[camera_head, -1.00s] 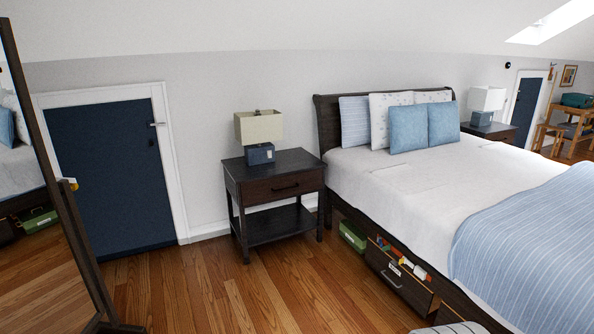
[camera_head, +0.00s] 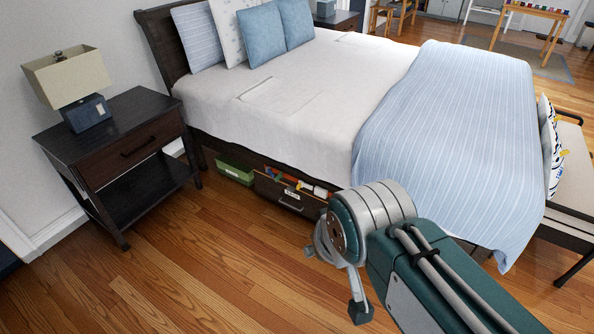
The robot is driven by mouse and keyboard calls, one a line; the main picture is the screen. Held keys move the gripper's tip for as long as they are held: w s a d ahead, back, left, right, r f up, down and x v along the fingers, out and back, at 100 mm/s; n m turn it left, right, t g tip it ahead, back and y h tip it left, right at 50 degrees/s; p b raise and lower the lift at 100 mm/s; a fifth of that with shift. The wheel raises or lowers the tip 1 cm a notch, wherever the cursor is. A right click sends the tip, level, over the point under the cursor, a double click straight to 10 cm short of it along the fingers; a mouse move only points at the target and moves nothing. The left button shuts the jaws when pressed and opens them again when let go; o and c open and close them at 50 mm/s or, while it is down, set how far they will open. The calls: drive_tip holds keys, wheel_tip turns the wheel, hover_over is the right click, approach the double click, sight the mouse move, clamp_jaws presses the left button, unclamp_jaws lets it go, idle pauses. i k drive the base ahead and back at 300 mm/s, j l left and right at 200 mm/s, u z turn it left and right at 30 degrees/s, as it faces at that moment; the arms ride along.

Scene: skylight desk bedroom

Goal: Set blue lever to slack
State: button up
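I see no blue lever that I can make out in the camera_head view. My arm reaches in from the lower right, with a teal link and a thick grey joint. Below that joint hangs a small grey and teal piece that seems to be part of my gripper (camera_head: 357,300). Its fingers cannot be told apart, so its opening is unclear. It is over the wood floor in front of the bed and touches nothing that I can see.
A dark nightstand (camera_head: 110,130) with a lamp (camera_head: 70,75) stands at the left. The bed (camera_head: 290,80) fills the middle; an open drawer (camera_head: 290,200) and a green bin (camera_head: 235,170) are beneath. A bench (camera_head: 575,190) is at right. Floor at lower left is clear.

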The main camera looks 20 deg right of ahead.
sight(269, 168)
drive_tip(key=z, duration=0.25)
drive_tip(key=i+j, duration=0.2)
drive_tip(key=i, duration=0.25)
drive_tip(key=i+j+z, duration=0.1)
drive_tip(key=i, duration=0.4)
drive_tip(key=i+j, duration=0.3)
drive_tip(key=i, duration=0.15)
drive_tip(key=i+j+z, duration=0.15)
drive_tip(key=i, duration=0.35)
drive_tip(key=i+j, duration=0.4)
